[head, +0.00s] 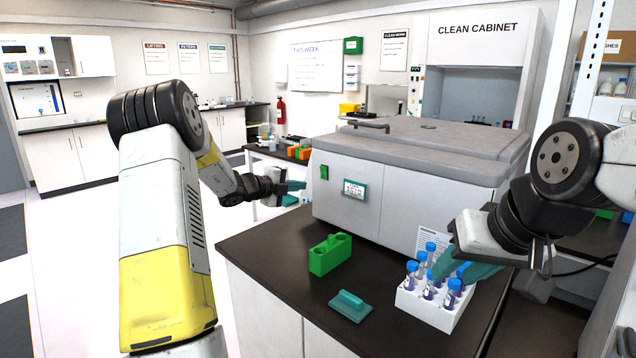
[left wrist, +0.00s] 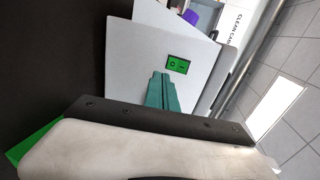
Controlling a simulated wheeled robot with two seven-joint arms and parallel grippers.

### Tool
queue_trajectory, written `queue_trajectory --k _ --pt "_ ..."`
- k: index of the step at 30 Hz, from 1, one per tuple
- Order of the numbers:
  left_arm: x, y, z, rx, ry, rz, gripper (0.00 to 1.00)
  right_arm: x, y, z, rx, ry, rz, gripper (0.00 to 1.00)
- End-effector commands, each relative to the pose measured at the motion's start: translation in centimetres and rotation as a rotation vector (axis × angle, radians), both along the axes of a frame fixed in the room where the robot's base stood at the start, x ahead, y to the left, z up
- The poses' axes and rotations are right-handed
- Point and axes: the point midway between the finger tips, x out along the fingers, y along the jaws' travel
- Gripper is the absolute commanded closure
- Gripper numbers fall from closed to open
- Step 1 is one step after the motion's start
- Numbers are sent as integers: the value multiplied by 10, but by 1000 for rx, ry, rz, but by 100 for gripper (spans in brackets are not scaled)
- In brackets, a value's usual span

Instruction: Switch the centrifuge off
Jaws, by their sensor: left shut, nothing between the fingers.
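The centrifuge (head: 390,165) is a large white box with a grey lid, closed, on the dark bench. Its green power switch (head: 324,172) is on the front face near the left edge; a small teal-framed display (head: 354,189) sits to its right. In the left wrist view the switch (left wrist: 178,65) shows a circle and a bar mark; which side is pressed I cannot tell. My left gripper (head: 300,187) is left of the switch, its teal fingers (left wrist: 162,92) shut, empty, pointing towards it and apparently short of it. My right gripper (head: 447,266) is by the tube rack, its opening unclear.
A white rack (head: 423,307) with several blue-capped tubes stands at the bench front right. A green block with holes (head: 330,254) and a teal handled piece (head: 350,306) lie on the bench (head: 270,262). The floor left of the bench is clear.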

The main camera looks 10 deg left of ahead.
Motion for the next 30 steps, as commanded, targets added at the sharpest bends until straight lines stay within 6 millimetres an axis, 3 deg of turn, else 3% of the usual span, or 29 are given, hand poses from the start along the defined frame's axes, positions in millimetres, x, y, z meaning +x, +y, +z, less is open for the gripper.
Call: queue_trajectory --k 3,9,22,26,30 --pt "-20 16 1 0 0 5 100 0 0 1 0 -2 1 64" --pt "-37 27 1 1 -2 3 100 0 0 0 0 -1 1 64" --pt "-41 26 2 12 -7 -7 100 0 0 0 0 -1 1 64" --pt "-59 2 19 167 -82 -109 100 0 0 0 0 -1 1 64" --pt "-116 -52 51 572 -307 -390 100 0 0 0 0 -1 1 64"
